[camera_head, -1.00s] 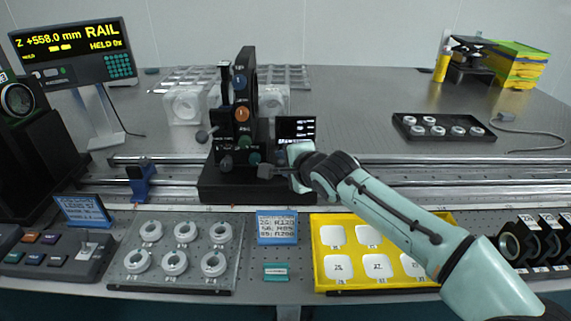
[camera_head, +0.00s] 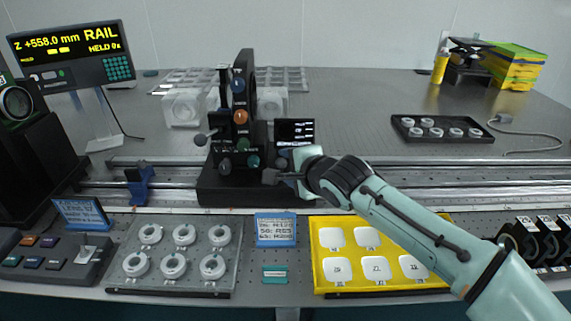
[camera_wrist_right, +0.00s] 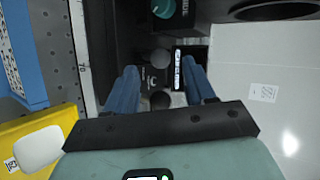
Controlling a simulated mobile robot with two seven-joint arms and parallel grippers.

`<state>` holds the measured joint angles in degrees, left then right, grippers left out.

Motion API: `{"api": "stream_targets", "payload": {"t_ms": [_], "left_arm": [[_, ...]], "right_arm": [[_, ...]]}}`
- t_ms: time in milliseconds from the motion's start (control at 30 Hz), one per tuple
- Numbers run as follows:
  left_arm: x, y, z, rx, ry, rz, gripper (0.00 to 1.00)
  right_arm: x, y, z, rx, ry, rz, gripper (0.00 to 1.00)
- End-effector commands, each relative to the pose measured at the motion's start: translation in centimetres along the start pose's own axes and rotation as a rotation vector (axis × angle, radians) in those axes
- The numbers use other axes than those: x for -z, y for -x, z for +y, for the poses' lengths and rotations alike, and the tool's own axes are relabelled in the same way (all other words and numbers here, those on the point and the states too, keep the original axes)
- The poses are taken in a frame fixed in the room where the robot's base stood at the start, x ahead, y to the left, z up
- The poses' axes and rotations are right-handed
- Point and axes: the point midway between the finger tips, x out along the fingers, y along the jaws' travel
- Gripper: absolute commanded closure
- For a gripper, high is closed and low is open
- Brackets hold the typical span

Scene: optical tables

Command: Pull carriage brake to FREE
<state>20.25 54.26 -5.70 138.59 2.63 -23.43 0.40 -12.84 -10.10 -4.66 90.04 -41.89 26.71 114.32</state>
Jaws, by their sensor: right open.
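The black carriage (camera_head: 232,190) stands on the rail, with an upright column of coloured knobs. A small dark panel with white lettering (camera_head: 295,131) is at its right side. My right gripper (camera_head: 282,177) is at the carriage's right front, beside a dark knob (camera_head: 269,176). In the right wrist view my right gripper (camera_wrist_right: 161,88) has its blue fingers apart. A dark round knob (camera_wrist_right: 160,100) shows between them, with a grey ball knob (camera_wrist_right: 160,58) beyond; I cannot tell which is the brake, and contact is unclear. The display (camera_head: 70,52) reads Z +558.0 mm, RAIL, HELD. My left gripper is out of view.
Along the front edge are a clear tray (camera_head: 229,270) of white rings, a blue label stand (camera_head: 276,230) and a yellow tray (camera_head: 318,262) of white pieces. A blue rail clamp (camera_head: 141,186) sits left of the carriage. A black tray (camera_head: 398,126) lies behind the arm.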

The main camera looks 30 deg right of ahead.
Motion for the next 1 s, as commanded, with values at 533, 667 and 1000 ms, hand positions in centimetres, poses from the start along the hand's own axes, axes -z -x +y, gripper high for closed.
{"api": "stream_targets", "payload": {"t_ms": [533, 667, 1000], "left_arm": [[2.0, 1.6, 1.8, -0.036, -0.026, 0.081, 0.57], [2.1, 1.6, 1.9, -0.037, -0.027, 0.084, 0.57], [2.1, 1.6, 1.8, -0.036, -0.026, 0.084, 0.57]], "right_arm": [[0.1, 9.7, -0.1, 0.001, 0.0, 0.002, 0.46], [0.1, 10.0, 0.0, -0.001, 0.0, 0.002, 0.46], [0.1, 10.0, 0.0, -0.001, 0.0, 0.002, 0.46]]}}
